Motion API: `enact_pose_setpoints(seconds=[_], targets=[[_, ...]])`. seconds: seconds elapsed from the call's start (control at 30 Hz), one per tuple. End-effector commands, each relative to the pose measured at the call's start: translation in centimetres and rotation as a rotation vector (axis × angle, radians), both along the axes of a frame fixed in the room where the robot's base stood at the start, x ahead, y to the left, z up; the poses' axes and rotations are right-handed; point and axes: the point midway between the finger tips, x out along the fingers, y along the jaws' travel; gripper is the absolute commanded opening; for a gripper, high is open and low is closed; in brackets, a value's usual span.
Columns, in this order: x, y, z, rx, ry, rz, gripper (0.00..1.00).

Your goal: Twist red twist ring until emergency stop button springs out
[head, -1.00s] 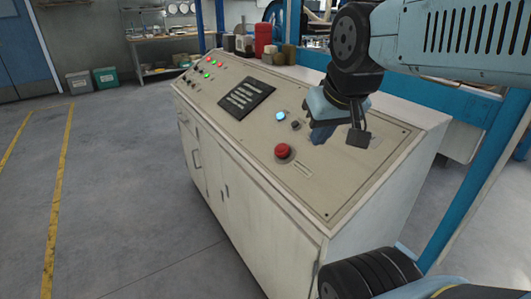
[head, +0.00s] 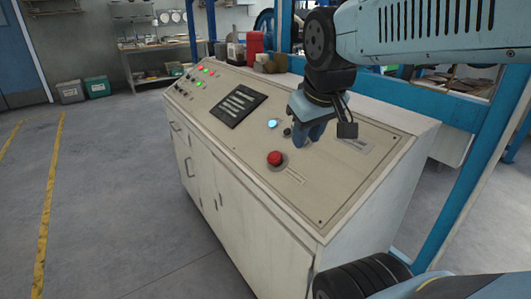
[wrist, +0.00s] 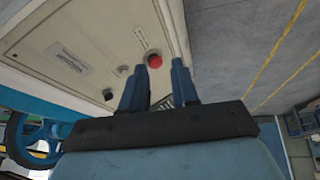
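The red emergency stop button (head: 275,158) sits on a round base on the sloped top of the beige control console (head: 235,145). Its red twist ring is too small to tell apart from the button. My gripper (head: 308,138) is above the console, behind and to the right of the button, with its fingers pointing down at the panel. In the wrist view, my gripper's two fingers (wrist: 164,68) are apart and empty. The red button (wrist: 155,61) shows in the gap between them, beyond the tips and not touched.
A lit blue button (head: 272,124) and a dark knob (head: 287,132) sit near my fingers. A blue post (head: 470,170) stands at the right. The floor in front is clear.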

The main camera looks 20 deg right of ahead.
Motion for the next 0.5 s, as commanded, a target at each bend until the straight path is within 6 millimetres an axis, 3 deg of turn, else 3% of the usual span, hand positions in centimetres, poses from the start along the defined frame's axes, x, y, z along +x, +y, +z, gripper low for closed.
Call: enact_pose_setpoints(seconds=[0.07,0.5], targets=[[1.8,0.0,0.0,-0.077,0.045,0.099,0.37],[11.6,0.6,-1.2,-0.449,0.297,0.735,0.79]])
